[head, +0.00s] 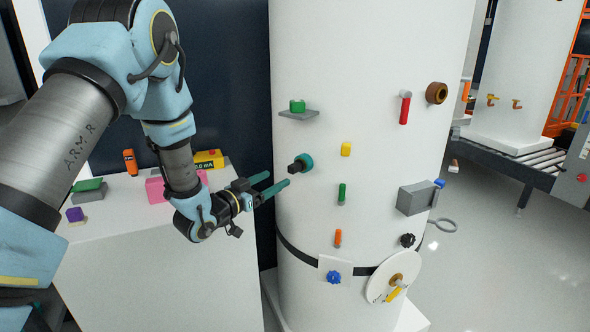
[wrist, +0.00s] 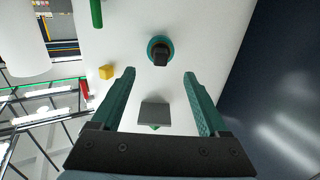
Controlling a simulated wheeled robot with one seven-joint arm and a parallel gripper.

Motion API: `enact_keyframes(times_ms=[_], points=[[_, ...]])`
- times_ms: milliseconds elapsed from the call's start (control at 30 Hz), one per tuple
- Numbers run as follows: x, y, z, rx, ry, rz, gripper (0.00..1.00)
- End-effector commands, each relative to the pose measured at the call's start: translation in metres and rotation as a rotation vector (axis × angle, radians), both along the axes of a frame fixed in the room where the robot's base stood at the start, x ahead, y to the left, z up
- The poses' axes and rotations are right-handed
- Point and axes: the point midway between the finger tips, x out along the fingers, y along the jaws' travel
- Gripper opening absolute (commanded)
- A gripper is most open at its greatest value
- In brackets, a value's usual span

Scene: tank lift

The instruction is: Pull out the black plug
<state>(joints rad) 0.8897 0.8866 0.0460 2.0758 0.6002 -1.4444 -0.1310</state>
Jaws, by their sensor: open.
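The black plug (head: 295,168) sticks out of a teal round socket (head: 307,160) on the side of the white tank (head: 370,60). In the wrist view the black plug (wrist: 160,60) sits inside the teal ring (wrist: 151,44), above and between the fingertips. My gripper (head: 279,179) is open, its teal fingers pointing at the tank just below and in front of the plug in the head view. The wrist view shows my gripper (wrist: 159,73) with nothing between its fingers. The fingers look apart from the plug; the exact gap is hard to tell.
A grey shelf (head: 300,114) with a green knob juts out above the plug; the shelf (wrist: 155,110) also shows between the fingers in the wrist view. A yellow block (head: 346,149) and green handle (head: 342,194) are to the right. A white cabinet (head: 160,270) stands left.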

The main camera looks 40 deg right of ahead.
Motion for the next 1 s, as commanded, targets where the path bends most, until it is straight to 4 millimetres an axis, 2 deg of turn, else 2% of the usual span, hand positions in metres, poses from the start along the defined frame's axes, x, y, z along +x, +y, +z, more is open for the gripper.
enact_keyframes(times_ms=[233,367,800,1000], points=[[0.001,-0.002,0.000,0.002,0.000,0.001,0.78],[0.002,-0.010,0.001,0.001,-0.001,0.000,0.78],[0.009,-0.068,-0.003,0.000,-0.002,0.001,0.78],[0.010,-0.084,-0.001,0.000,0.000,0.002,0.78]])
